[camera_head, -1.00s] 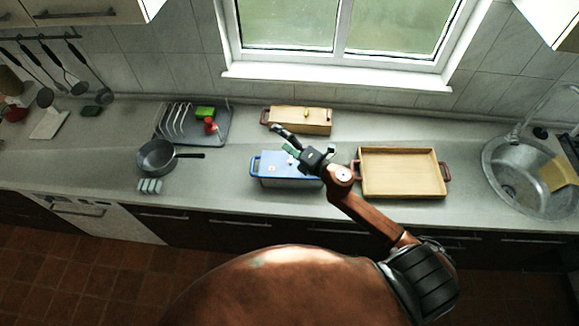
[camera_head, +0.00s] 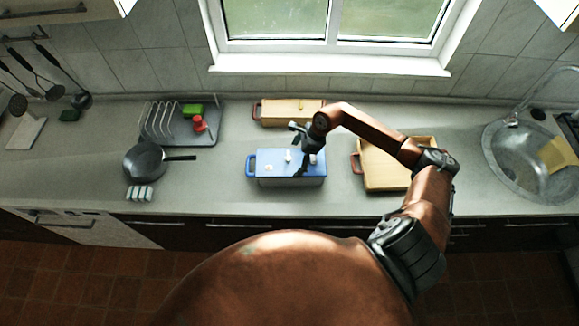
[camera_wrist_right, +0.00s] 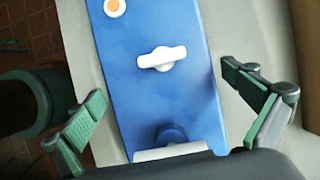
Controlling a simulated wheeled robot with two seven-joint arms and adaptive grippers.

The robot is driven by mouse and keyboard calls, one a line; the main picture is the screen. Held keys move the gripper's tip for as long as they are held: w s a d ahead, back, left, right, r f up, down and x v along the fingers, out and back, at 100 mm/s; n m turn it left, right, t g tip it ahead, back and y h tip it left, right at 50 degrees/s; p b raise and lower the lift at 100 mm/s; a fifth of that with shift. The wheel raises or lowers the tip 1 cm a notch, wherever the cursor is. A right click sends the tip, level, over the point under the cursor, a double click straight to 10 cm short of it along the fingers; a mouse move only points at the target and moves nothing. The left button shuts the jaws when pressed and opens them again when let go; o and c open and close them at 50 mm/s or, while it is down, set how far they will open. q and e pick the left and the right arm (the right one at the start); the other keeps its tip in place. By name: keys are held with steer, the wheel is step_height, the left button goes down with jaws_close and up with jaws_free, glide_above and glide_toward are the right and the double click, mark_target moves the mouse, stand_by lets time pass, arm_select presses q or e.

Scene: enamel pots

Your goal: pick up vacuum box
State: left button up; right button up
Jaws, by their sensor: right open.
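The vacuum box is most likely the blue lidded box (camera_head: 268,171) on the counter, with a side handle at its left end. In the right wrist view, its blue lid (camera_wrist_right: 150,95) carries a white knob (camera_wrist_right: 162,58) and a white and orange round spot near one end. My right gripper (camera_head: 299,152) is over the box's right half, pointing down. In the wrist view the right gripper (camera_wrist_right: 165,85) has its fingers spread on either side of the box, with gaps to it. It holds nothing. My left gripper is not in view.
A cream box (camera_head: 285,112) stands close behind the blue box. A tan tray-like dish (camera_head: 383,178) with red handles is to the right, partly behind my arm. A dark pan (camera_head: 145,162) and a dish rack (camera_head: 187,132) are to the left. The sink (camera_head: 518,158) is far right.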

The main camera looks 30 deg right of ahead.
steer(key=shift+p+x, duration=0.7)
steer(key=shift+x, duration=1.6)
steer(key=shift+a, duration=0.15)
steer(key=shift+c, duration=0.7)
steer(key=c, duration=1.1)
steer(key=shift+r, duration=0.1)
steer(key=shift+c, duration=0.4)
steer(key=shift+c, duration=0.2)
